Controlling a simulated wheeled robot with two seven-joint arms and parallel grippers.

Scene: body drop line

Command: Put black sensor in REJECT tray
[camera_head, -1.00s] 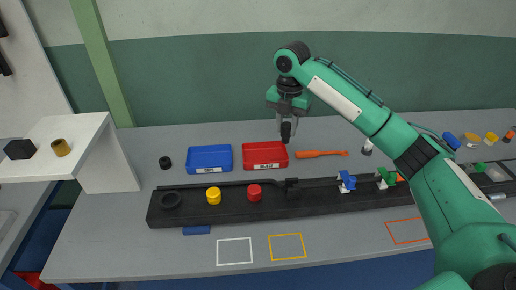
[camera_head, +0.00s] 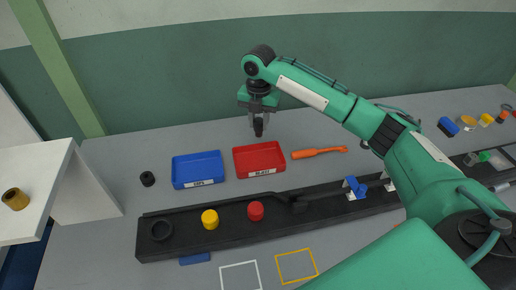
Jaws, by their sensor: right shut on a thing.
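My right gripper (camera_head: 258,122) is shut on a small black object, the black sensor (camera_head: 258,130), mostly hidden between the fingers. It points down and hangs at the back edge of the red tray labelled REJECT (camera_head: 240,163), apart from its floor as far as I can tell. The red tray looks empty and lies on the grey table. My left gripper is not in view.
A blue tray (camera_head: 197,169) lies left of the red one, with a black ring (camera_head: 147,179) beyond it. An orange tool (camera_head: 318,152) lies to the right. A dark rail (camera_head: 180,242) with yellow (camera_head: 210,219) and red (camera_head: 255,211) pieces runs in front.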

